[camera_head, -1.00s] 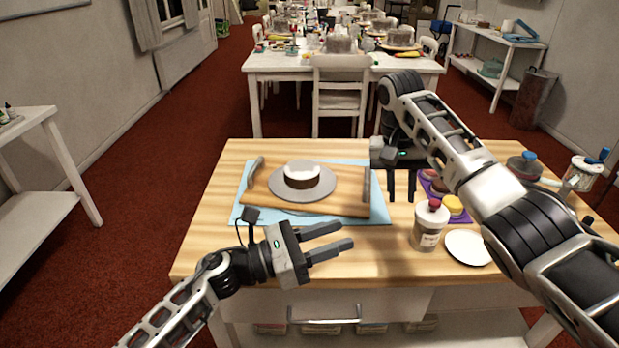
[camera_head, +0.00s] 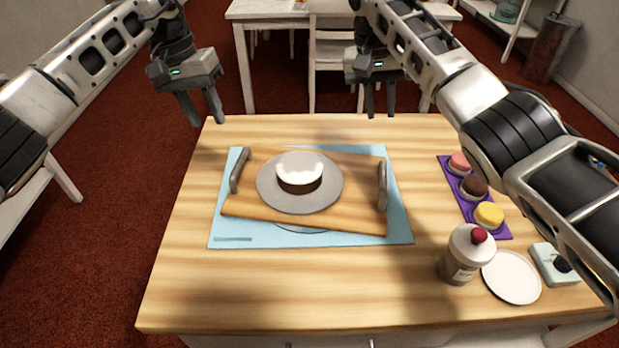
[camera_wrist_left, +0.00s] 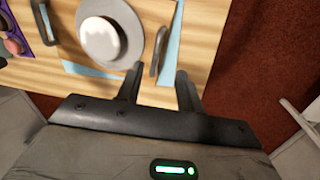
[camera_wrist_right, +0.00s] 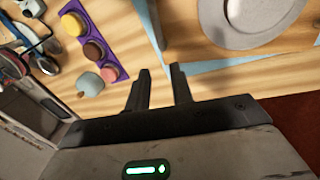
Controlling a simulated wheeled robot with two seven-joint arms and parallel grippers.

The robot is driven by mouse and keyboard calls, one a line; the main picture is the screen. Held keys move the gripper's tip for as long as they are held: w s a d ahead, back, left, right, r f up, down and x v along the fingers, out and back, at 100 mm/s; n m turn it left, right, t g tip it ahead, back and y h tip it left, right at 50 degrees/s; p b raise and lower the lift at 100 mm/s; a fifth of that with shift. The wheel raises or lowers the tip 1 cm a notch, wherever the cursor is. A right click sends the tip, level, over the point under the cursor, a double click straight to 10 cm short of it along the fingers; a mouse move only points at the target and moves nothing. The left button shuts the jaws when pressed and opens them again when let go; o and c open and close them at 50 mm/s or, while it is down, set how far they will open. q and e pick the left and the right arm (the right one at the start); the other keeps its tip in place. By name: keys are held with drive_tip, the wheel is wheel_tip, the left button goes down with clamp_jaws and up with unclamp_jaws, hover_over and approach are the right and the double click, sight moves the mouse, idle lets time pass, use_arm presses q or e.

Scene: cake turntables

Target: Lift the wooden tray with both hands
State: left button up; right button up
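The wooden tray (camera_head: 340,213) lies slightly tilted on a light-blue mat (camera_head: 225,228) on the table. It has a grey handle at its left end (camera_head: 240,170) and another at its right end (camera_head: 382,186). A grey round plate (camera_head: 325,196) on it carries a white-topped dark cake (camera_head: 299,172). My left gripper (camera_head: 207,120) is open and empty, above and behind the left handle. That handle (camera_wrist_left: 158,52) shows ahead of its fingers in the left wrist view. My right gripper (camera_head: 380,114) is open and empty, behind the right handle near the table's far edge.
A white chair (camera_head: 331,60) is behind the table. The table's left side is clear.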

sight(234, 171)
use_arm(q)
drive_tip(key=shift+f, duration=0.1)
use_arm(e)
drive_tip(key=shift+f, duration=0.1)
